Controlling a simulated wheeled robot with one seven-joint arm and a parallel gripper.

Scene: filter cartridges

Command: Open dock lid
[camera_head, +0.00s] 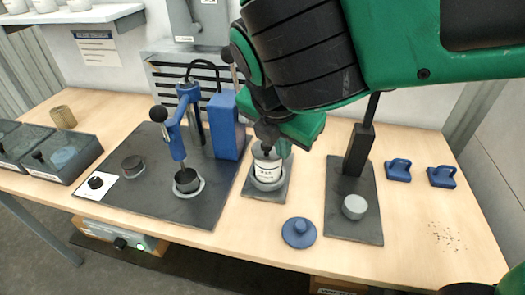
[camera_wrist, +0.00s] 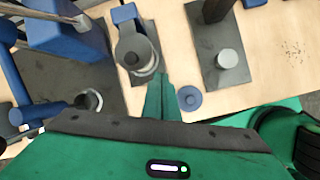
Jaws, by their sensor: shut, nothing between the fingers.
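The dock (camera_head: 267,170) is a white labelled cylinder in a grey ring on a dark plate, at the middle of the table. In the wrist view a round grey cap (camera_wrist: 135,47) with a dark centre, which looks like the dock lid, sits over a pale ring beside a blue block (camera_wrist: 126,14). How far the lid is raised I cannot tell. My gripper (camera_wrist: 161,76) is shut and empty, its green fingers close beside the cap's lower right in that view. Contact is unclear.
A loose blue knobbed disc (camera_head: 298,232) lies in front of the dock. A blue lever press (camera_head: 178,140) stands left; a dark post with a grey cylinder (camera_head: 354,207) stands right. Two blue handled blocks (camera_head: 398,170) lie at right. The table's front right is mostly clear.

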